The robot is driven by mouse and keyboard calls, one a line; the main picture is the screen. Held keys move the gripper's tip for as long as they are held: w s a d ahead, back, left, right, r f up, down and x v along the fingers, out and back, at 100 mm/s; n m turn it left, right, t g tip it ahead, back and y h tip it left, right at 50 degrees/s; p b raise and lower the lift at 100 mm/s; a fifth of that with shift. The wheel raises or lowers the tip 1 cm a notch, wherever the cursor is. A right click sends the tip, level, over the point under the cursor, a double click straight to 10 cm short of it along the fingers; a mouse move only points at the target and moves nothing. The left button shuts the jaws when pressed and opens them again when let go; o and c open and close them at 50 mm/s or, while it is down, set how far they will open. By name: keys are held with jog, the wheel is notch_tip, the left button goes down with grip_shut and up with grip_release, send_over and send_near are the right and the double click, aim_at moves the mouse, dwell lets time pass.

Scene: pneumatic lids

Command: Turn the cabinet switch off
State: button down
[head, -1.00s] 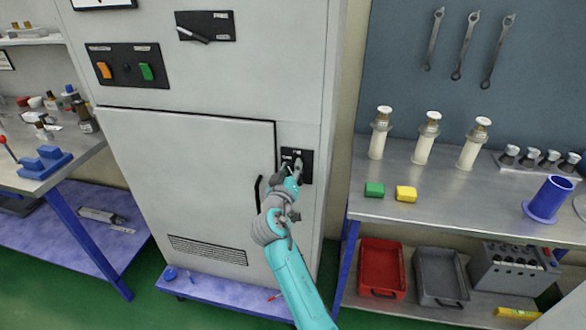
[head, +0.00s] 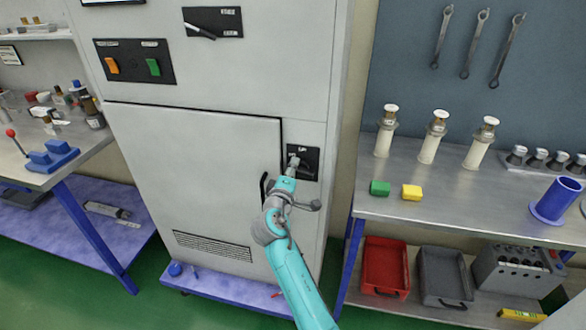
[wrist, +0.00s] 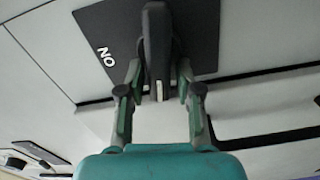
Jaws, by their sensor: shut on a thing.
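The cabinet switch is a dark knob (wrist: 157,40) on a black plate (head: 311,154) on the grey cabinet (head: 230,90), right of its door. In the wrist view the plate (wrist: 95,22) carries the white word ON left of the knob. My gripper (head: 292,163) is at the plate in the head view and covers part of it. In the wrist view my gripper's fingers (wrist: 159,72) stand on both sides of the knob and are shut on it. The knob lies about upright in that picture. The other label is hidden.
The door handle (head: 264,188) is just left of my arm. Above are another black lever plate (head: 228,18) and a panel (head: 130,76) with orange and green buttons. A workbench (head: 470,212) with white cylinders and blocks stands close on the right.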

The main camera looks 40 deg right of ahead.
jog(key=shift+s+d+f+n, duration=0.15)
jog(key=shift+f+n, duration=0.4)
jog(key=shift+n, duration=0.45)
jog(key=c, duration=1)
grip_release()
jog(key=shift+c, duration=0.2)
jog(key=shift+r, duration=0.25)
jog(key=shift+s+a, duration=0.1)
jog(key=shift+a, duration=0.25)
jog(key=v, duration=1.1)
jog(key=shift+s, duration=0.2)
